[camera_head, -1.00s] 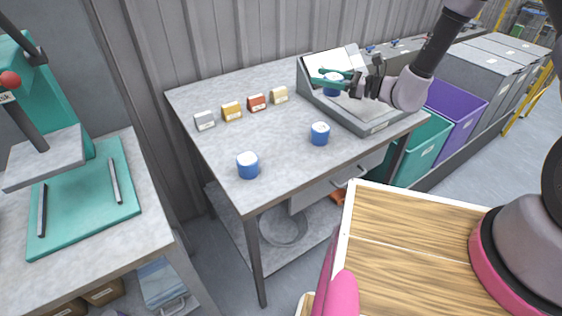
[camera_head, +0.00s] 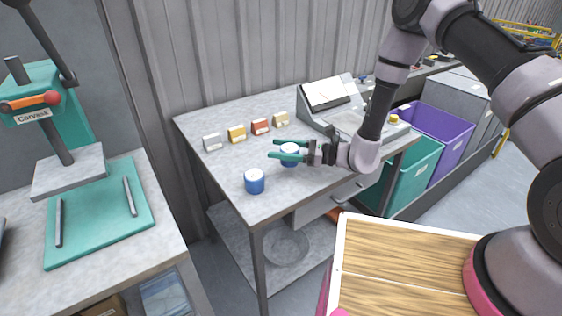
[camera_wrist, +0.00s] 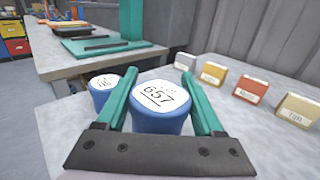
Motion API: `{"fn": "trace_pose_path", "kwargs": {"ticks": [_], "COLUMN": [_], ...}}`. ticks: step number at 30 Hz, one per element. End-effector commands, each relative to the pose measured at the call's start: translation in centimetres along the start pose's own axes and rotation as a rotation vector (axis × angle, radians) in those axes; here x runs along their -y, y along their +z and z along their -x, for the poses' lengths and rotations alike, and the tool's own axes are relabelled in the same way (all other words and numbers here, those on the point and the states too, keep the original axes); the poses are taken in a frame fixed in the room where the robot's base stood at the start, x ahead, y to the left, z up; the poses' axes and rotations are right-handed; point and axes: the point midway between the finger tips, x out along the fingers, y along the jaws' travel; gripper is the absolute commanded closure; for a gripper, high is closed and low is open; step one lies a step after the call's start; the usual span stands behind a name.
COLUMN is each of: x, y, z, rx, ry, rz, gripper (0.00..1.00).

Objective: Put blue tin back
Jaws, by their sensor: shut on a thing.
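My gripper (camera_head: 287,152) has teal fingers and is shut on a blue tin (camera_head: 289,158) with a white lid, over the middle of the grey table (camera_head: 215,175). In the wrist view this held tin (camera_wrist: 158,122) sits between the fingers, with "657" on its lid. Whether its base touches the table I cannot tell. A second blue tin (camera_head: 254,183) stands upright near the table's front left corner; it also shows in the wrist view (camera_wrist: 100,97), left of and beyond the held tin. A third tin seen earlier is not visible now; my gripper and wrist cover that area.
Grey, yellow, red and cream label blocks (camera_head: 260,127) stand in a row at the back. A grey sloped-panel device (camera_head: 345,118) is at the right, with a small yellow thing (camera_head: 393,119) near it. A teal press (camera_head: 75,150) stands on the left bench. Teal and purple bins (camera_head: 440,130) lie right.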

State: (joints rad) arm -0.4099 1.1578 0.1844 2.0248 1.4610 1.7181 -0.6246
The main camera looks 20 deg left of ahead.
Motion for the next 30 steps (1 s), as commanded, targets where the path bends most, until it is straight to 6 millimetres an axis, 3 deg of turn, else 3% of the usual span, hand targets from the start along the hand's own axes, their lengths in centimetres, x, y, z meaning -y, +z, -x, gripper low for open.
{"fn": "trace_pose_path", "kwargs": {"ticks": [8,19,20,22,30], "x": [-0.1,0.0,0.0,0.0,0.0], "y": [-3.7,-4.2,-4.3,-4.2,-4.2], "z": [0.0,0.0,0.0,0.0,0.0], "rx": [-0.001,0.000,0.000,0.000,0.000], "ry": [0.001,0.000,0.000,0.000,0.000], "rz": [-0.002,0.000,0.000,0.000,0.000], "gripper": [1.00,1.00,0.27,0.01,0.01]}}
